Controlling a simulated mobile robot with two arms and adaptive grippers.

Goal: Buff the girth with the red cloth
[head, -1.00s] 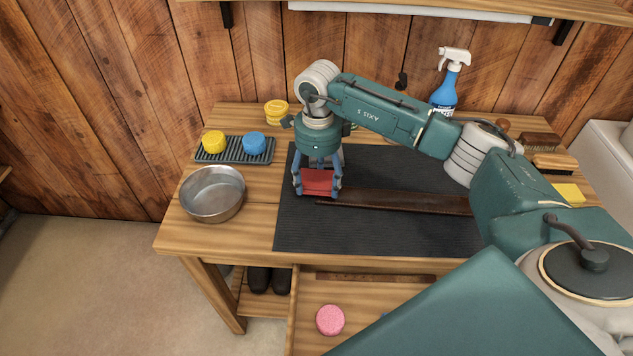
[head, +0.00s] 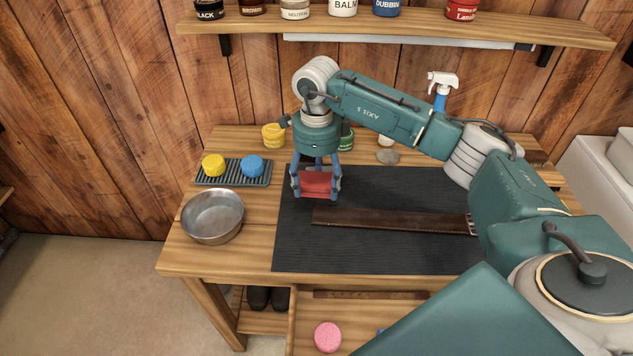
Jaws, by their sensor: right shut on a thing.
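The girth (head: 390,220) is a long brown leather strap with a metal buckle at its right end, lying flat on the dark mat (head: 340,255). My arm partly covers the buckle end. My right gripper (head: 316,186) points down over the mat near the girth's left end and is shut on the red cloth (head: 316,183). In the picture the cloth shows just above the girth's edge, with a strip of mat between them. I cannot tell its height above the mat. My left gripper is not in view.
A metal bowl (head: 213,216) stands left on the bench. Behind it a grey rack (head: 232,178) holds a yellow and a blue sponge. Tins and a spray bottle (head: 441,92) stand at the back. A shelf (head: 400,30) with jars hangs above.

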